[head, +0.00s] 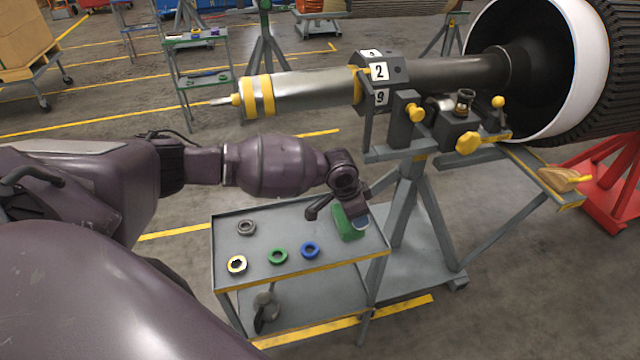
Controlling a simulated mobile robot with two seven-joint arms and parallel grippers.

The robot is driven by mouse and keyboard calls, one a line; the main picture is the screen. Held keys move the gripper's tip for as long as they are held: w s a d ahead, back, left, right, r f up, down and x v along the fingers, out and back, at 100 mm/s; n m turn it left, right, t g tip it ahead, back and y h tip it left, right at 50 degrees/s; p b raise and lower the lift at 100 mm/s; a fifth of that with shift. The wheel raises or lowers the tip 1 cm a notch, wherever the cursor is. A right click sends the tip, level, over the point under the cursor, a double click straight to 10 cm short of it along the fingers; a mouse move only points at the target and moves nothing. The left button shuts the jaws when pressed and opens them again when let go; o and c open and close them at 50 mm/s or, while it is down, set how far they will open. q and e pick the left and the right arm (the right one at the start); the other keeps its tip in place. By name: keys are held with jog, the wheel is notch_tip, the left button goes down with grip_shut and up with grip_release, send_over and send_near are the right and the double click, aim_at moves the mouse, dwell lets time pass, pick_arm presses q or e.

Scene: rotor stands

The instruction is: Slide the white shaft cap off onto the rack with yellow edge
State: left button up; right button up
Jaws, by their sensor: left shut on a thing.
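The rack with yellow edge (300,273) is a grey two-level cart below the shaft. My left gripper (342,206) reaches down over its right back part. It is shut on a green block-like thing (345,228) with a pale face, at or just above the top shelf; contact with the shelf is unclear. The bare silver shaft (310,90) with yellow bands points left from the rotor, held in a stand. I cannot make out a white cap on its tip; whether the pale face belongs to the cap is unclear. My right gripper is not in view.
The rotor stand (412,185) rises close behind the rack. The top shelf's front right is clear.

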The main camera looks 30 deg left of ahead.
pick_arm(q)
jog(key=shift+g+y, duration=0.8)
jog(key=shift+g, duration=0.1)
jog(key=a, duration=0.2)
jog(key=w+a, duration=0.1)
jog(key=a, duration=0.2)
jog(key=a+b, duration=0.1)
jog(key=a, duration=0.1)
jog(key=shift+w+a, duration=0.2)
jog(key=shift+w, duration=0.1)
jog(key=shift+g+y, duration=0.5)
jog(key=shift+g, duration=0.1)
jog(key=a+b, duration=0.1)
jog(key=a, duration=0.2)
jog(key=a+f+b, duration=0.1)
jog(key=a+b, duration=0.1)
jog(key=shift+w+a+f, duration=0.2)
jog(key=shift+a, duration=0.2)
jog(key=shift+f+b, duration=0.95)
jog(key=shift+f, duration=0.6)
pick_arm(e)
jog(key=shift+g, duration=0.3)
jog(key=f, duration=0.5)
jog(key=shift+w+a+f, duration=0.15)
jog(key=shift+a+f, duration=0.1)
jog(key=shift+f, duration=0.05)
pick_arm(q)
jog(key=o, duration=0.9)
